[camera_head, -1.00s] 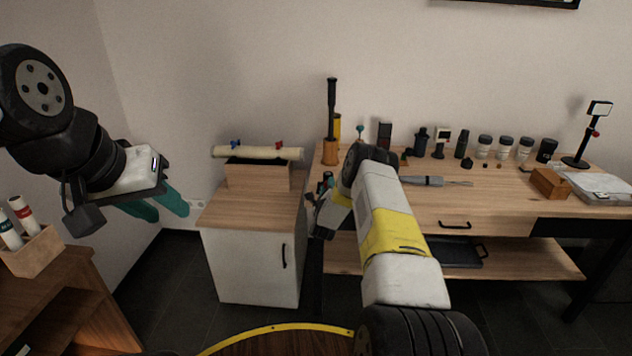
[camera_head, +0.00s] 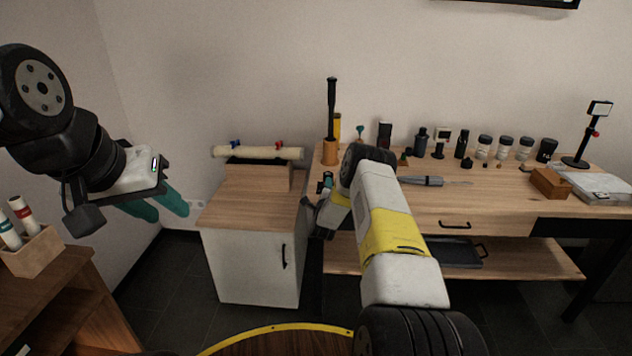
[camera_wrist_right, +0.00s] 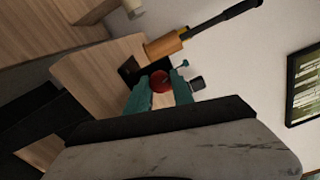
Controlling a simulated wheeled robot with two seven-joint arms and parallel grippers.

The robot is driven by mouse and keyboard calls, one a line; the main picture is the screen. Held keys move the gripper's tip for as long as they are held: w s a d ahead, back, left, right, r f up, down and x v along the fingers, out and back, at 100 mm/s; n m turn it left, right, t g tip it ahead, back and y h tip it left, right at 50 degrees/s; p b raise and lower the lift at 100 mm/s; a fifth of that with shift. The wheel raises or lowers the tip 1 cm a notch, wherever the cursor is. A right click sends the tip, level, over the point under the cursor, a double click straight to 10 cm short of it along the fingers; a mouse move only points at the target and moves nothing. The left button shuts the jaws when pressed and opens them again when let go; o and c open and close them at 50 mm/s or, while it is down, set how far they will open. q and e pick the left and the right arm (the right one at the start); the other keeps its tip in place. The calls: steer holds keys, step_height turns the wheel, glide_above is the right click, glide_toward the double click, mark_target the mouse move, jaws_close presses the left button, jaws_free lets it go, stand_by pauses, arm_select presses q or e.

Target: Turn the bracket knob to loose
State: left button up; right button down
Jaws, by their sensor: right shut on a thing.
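The red bracket knob (camera_wrist_right: 160,81) shows in the right wrist view between the two teal fingers of my right gripper (camera_wrist_right: 161,88), which is shut on it. Its bracket is dark and mostly hidden, at the left edge of the workbench. In the head view my right gripper (camera_head: 325,184) is at that edge, and the knob is hidden behind the gripper and arm. The knob's turn angle cannot be read. My left gripper (camera_head: 158,206) is open and empty, in the air at the left.
A wooden holder (camera_head: 330,151) with a tall black-handled tool stands close behind the right gripper. The workbench (camera_head: 480,208) carries bottles, jars and a screwdriver (camera_head: 422,181). A white cabinet (camera_head: 248,252) with a rolled tube on its box stands left of it.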

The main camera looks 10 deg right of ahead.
steer(key=n, duration=0.4)
steer(key=shift+n, duration=0.3)
steer(key=n, duration=0.3)
steer(key=shift+f+n, duration=0.1)
steer(key=shift+n, duration=0.3)
steer(key=n, duration=0.4)
steer(key=shift+n, duration=1.7)
steer(key=shift+f, duration=0.1)
steer(key=shift+s, duration=0.1)
steer(key=c, duration=1.4)
jaws_free()
steer(key=shift+o, duration=0.2)
